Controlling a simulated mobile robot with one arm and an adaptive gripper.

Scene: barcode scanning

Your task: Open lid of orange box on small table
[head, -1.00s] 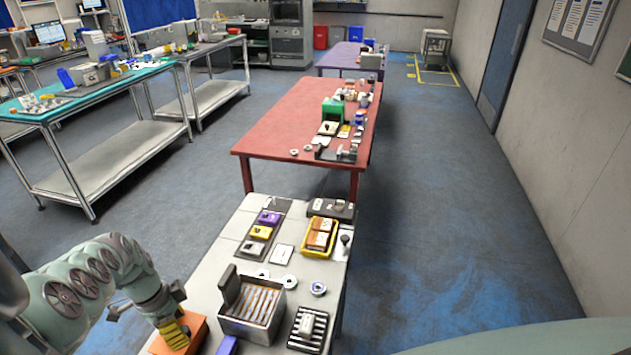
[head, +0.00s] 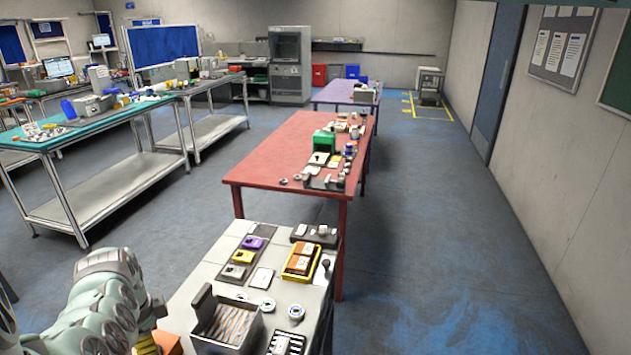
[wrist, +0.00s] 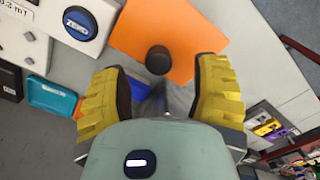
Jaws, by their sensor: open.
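The orange box (wrist: 178,32) lies on the small grey table, with a dark round knob (wrist: 159,59) on its orange top in the wrist view. In the head view only a corner of the orange box (head: 168,343) shows at the bottom edge, partly behind my arm. My gripper (wrist: 160,92) is open, its two yellow-padded fingers spread wide. The knob appears between and just beyond the fingertips; I see no contact. The box's top looks flat, and its sides are hidden.
On the small table (head: 195,275) stand a grey slotted box (head: 228,325), a yellow tray (head: 301,262) and several small parts. A blue item lies below the knob in the wrist view. A white device with a blue round button (wrist: 82,25) is beside the orange box. A red table (head: 275,165) stands beyond.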

